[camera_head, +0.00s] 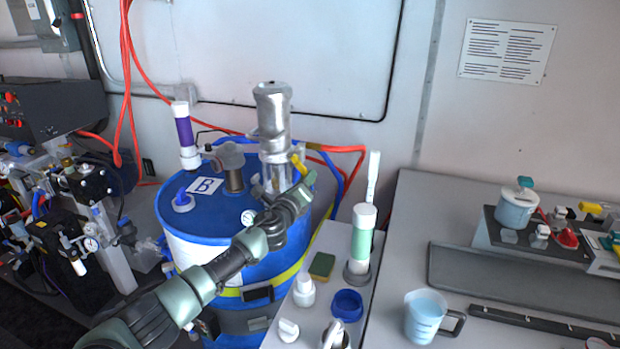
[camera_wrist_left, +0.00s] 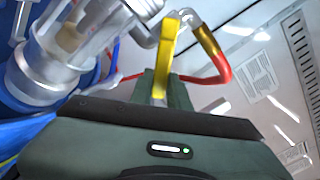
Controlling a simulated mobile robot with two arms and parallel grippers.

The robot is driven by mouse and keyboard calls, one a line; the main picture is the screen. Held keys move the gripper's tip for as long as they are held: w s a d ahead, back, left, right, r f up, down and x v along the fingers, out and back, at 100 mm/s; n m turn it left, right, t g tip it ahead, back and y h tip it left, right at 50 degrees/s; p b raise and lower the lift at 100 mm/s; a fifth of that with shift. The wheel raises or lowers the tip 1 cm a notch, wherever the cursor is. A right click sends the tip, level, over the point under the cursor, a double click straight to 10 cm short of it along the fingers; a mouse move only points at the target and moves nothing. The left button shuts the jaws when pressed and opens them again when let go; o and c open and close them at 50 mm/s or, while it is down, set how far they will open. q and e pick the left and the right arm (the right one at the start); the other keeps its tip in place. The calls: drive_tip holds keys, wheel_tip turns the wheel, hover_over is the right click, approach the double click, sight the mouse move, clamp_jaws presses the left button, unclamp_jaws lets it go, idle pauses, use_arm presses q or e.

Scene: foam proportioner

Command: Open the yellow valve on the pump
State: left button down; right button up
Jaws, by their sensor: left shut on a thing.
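The pump (camera_head: 273,125) is a silver cylinder standing on top of the blue drum (camera_head: 222,192). Its yellow valve (camera_head: 299,164) is a small lever on the pump's right side. In the left wrist view the yellow valve (camera_wrist_left: 168,45) stands up between the fingers, beside the clear and metal pump body (camera_wrist_left: 75,50). My left gripper (camera_head: 303,187) reaches in from the front and is shut on the yellow valve; the fingers (camera_wrist_left: 160,88) hide its lower part. My right gripper is in neither view.
A red hose (camera_wrist_left: 215,62) with a brass fitting runs close behind the valve. A purple-banded tube (camera_head: 185,135) and a white B label (camera_head: 205,186) are on the drum. A grey bench (camera_head: 400,240) with bottles and a jug (camera_head: 425,315) stands to the right.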

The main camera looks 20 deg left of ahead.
use_arm(q)
drive_tip(key=shift+a+f+m, duration=0.25)
drive_tip(key=shift+a+m, duration=0.45)
drive_tip(key=shift+m, duration=0.7)
drive_tip(key=shift+a+f+m, duration=0.2)
drive_tip(key=shift+a+m, duration=0.5)
drive_tip(key=shift+m, duration=0.7)
drive_tip(key=shift+a+f+m, duration=0.25)
drive_tip(key=shift+a+m, duration=0.45)
drive_tip(key=shift+m, duration=0.7)
drive_tip(key=c, duration=1.3)
unclamp_jaws()
drive_tip(key=shift+c, duration=0.2)
